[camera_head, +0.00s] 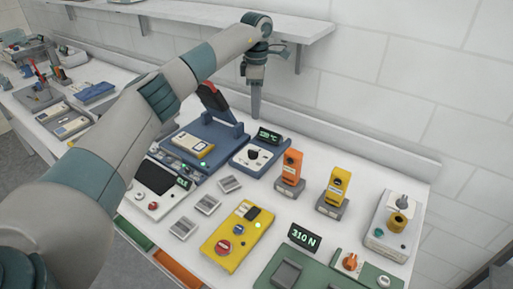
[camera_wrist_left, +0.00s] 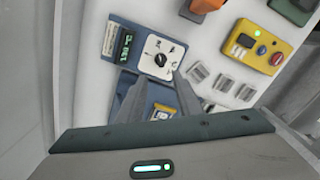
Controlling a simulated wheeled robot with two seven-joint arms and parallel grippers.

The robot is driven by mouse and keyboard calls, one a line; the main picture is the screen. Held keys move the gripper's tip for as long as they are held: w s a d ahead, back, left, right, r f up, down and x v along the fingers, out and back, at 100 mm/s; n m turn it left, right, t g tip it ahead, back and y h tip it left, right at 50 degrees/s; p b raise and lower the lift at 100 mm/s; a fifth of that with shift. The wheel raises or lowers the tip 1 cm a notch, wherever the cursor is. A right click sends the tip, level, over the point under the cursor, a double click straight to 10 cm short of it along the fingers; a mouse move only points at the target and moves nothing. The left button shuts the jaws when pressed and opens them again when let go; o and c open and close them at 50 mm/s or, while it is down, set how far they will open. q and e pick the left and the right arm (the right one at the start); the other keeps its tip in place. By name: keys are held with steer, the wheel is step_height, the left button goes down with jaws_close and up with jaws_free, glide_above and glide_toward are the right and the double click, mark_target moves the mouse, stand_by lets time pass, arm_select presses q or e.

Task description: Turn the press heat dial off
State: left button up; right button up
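The blue heat press (camera_head: 207,138) stands near the back of the bench, with a red-and-black lever rising behind it. Its control box carries a white-faced dial (camera_head: 254,155) with a black knob and a dark display (camera_head: 268,134) with green digits. The dial also shows in the left wrist view (camera_wrist_left: 160,54), where the display (camera_wrist_left: 122,44) is beside it. My left gripper (camera_head: 256,117) points down above and behind the box. In the wrist view its two fingers (camera_wrist_left: 157,82) are apart with nothing held, close to the dial. My right gripper is out of view.
A yellow control box (camera_head: 231,240), small grey blocks (camera_head: 230,184) and a green unit (camera_head: 320,270) lie in front. A shelf (camera_head: 190,12) runs along the wall behind my arm.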

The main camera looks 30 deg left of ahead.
arm_select(q)
steer(key=b, duration=0.7)
glide_above(256, 151)
step_height(256, 151, down, 12)
steer(key=shift+w+r, duration=0.1)
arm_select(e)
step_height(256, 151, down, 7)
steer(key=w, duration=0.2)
arm_select(q)
step_height(256, 151, down, 5)
steer(key=b, duration=0.2)
steer(key=shift+r+b, duration=0.15)
steer(key=shift+b, duration=0.15)
steer(key=shift+f, duration=0.25)
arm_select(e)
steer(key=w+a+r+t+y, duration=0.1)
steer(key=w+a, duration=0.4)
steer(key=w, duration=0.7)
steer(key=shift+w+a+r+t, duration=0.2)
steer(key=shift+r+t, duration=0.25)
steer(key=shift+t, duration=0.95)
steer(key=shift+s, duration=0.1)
arm_select(q)
jaws_close()
